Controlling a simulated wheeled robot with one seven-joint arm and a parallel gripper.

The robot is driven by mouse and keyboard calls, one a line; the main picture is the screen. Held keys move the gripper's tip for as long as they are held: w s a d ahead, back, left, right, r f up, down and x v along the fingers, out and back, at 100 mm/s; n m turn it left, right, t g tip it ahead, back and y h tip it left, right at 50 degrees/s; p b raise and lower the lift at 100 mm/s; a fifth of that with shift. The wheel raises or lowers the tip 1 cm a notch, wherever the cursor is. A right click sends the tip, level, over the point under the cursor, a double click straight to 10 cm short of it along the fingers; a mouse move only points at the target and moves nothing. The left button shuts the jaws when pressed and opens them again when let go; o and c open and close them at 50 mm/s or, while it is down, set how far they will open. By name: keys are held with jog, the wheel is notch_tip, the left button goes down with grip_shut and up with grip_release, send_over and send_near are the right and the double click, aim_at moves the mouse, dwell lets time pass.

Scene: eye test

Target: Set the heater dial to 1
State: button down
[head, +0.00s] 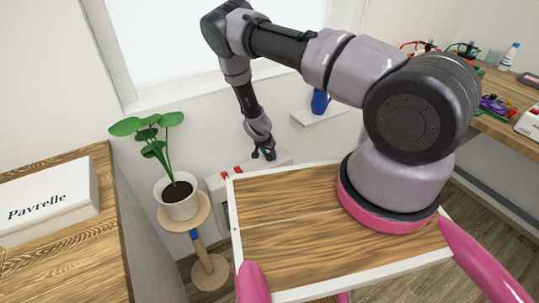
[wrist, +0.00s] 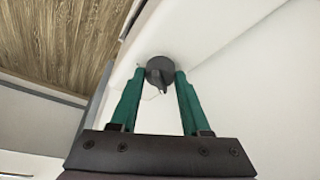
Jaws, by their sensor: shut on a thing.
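The heater (head: 217,186) is the white unit low on the wall under the window, partly hidden behind my wooden tray top. Its dark grey round dial (wrist: 160,70) shows in the wrist view, with a pointed tip facing down toward the palm in that picture. My gripper (wrist: 160,76) has its two green fingers on either side of the dial and is shut on it. In the head view my gripper (head: 264,155) reaches down to the heater's top. The dial is too small to make out there. No numbers on the dial can be read in either view.
A potted plant (head: 180,198) on a round wooden stand is just left of the heater. A blue vase (head: 320,102) stands on a small wall shelf (head: 318,117) to the right. A white box (head: 45,203) lies on the left cabinet. A cluttered workbench (head: 490,125) is at right.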

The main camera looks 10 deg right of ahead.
jog(key=shift+a+m+h, duration=0.1)
jog(key=shift+m+h, duration=0.2)
jog(key=shift+m, duration=0.5)
jog(key=shift+g, duration=0.3)
jog(key=shift+c, duration=1.9)
grip_release()
jog(key=v, duration=1)
jog(key=shift+r, duration=0.35)
jog(key=shift+s+a, duration=0.1)
jog(key=shift+s, duration=0.05)
